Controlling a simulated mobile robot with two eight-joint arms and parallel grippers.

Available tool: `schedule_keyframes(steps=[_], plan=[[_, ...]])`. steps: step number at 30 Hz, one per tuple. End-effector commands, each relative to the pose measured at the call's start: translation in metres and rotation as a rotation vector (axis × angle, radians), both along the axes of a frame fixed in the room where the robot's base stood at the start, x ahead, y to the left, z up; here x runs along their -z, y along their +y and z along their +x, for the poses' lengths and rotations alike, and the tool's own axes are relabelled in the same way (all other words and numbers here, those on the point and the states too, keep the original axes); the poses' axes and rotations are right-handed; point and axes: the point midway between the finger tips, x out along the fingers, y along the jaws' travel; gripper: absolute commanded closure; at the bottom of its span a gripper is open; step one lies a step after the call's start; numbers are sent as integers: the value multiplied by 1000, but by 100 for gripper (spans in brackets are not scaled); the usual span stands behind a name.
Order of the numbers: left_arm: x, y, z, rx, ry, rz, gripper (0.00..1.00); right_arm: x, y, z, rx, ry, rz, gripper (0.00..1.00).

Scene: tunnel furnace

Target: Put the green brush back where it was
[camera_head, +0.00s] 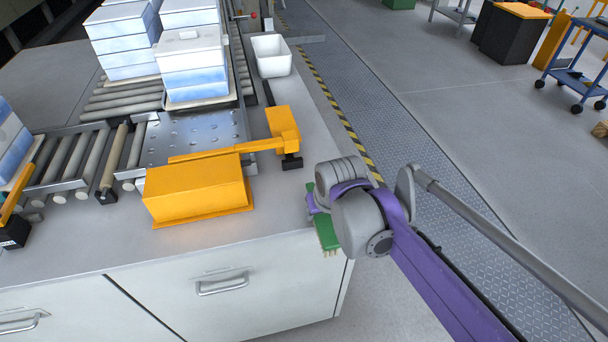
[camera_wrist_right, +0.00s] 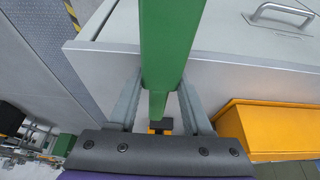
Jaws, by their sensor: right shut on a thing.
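The green brush (camera_head: 326,231) shows in the head view at the right front corner of the grey worktop (camera_head: 275,215), partly hidden by my right gripper and wrist. In the right wrist view the green brush (camera_wrist_right: 167,50) runs between the two grey fingers. My right gripper (camera_wrist_right: 160,105) is shut on it. In the head view my right gripper (camera_head: 314,200) is at the worktop's right edge, its fingers mostly hidden by the wrist. I cannot tell whether the brush touches the worktop. My left gripper is not in view.
A yellow box (camera_head: 198,190) and a yellow arm-like device (camera_head: 283,125) stand left of my right gripper. A white bin (camera_head: 271,56) stands farther back. Roller conveyors carry stacked blue-white blocks (camera_head: 193,65). Drawers (camera_head: 222,288) are below the worktop.

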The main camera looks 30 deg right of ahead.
Motion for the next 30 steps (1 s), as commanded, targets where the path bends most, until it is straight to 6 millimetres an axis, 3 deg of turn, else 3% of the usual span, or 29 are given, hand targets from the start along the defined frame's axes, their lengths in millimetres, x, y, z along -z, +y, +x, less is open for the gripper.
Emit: schedule_keyframes(steps=[3,10,17,24,30], plan=[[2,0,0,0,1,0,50,0,-8,31,1,0,0,100],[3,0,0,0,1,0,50,0,-20,80,0,0,0,100],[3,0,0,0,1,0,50,0,-24,100,0,0,0,100],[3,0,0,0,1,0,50,0,-33,134,0,0,0,100],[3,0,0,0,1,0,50,2,-34,137,0,0,0,100]])
